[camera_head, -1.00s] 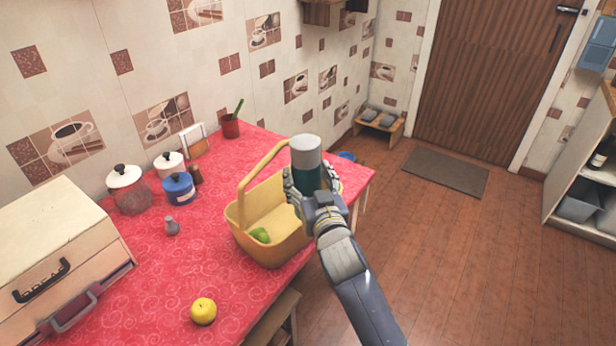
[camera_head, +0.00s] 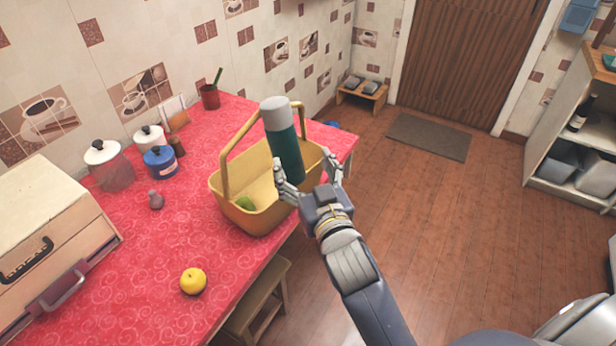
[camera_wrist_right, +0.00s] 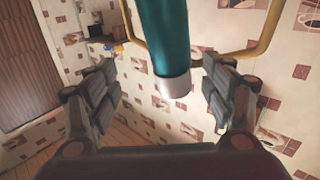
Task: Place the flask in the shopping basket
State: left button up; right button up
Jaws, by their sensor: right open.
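The flask (camera_head: 286,152) is a teal cylinder with a grey cap. In the head view it stands nearly upright, slightly tilted, over the yellow shopping basket (camera_head: 270,220). My right gripper (camera_head: 304,163) is open at the basket's right side, its fingers spread, with the flask near the left finger. In the right wrist view the flask (camera_wrist_right: 165,40) shows between the open fingers (camera_wrist_right: 160,78), with visible gaps on both sides. I cannot tell whether the flask's lower end touches the basket floor. My left gripper is out of view.
The basket holds a green fruit (camera_head: 244,203) and has a raised handle (camera_head: 224,165). A yellow apple (camera_head: 193,281) lies on the red counter (camera_head: 150,285). Canisters (camera_head: 112,168), a small grey shaker (camera_head: 156,200) and a bread box (camera_head: 45,225) stand left. A stool (camera_head: 262,295) is below.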

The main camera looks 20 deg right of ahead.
jog(key=shift+s, duration=1.4)
jog(key=s+d+f+g, duration=0.1)
jog(key=s+f+g, duration=0.35)
jog(key=f, duration=0.35)
jog(key=s+d+f+g, duration=0.2)
jog(key=s+f+g, duration=0.2)
jog(key=s+f, duration=0.3)
jog(key=s+f+n+g+y, duration=0.1)
jog(key=s+f+n+g, duration=0.2)
jog(key=s+f+g, duration=0.55)
jog(key=s+f+t, duration=0.1)
jog(key=s+f, duration=0.2)
jog(key=f, duration=1.1)
jog(key=s+f, duration=0.4)
jog(key=f, duration=1)
jog(key=s+d+f+g, duration=0.1)
jog(key=s+d+f, duration=0.1)
jog(key=s+f, duration=1.2)
jog(key=shift+s, duration=0.9)
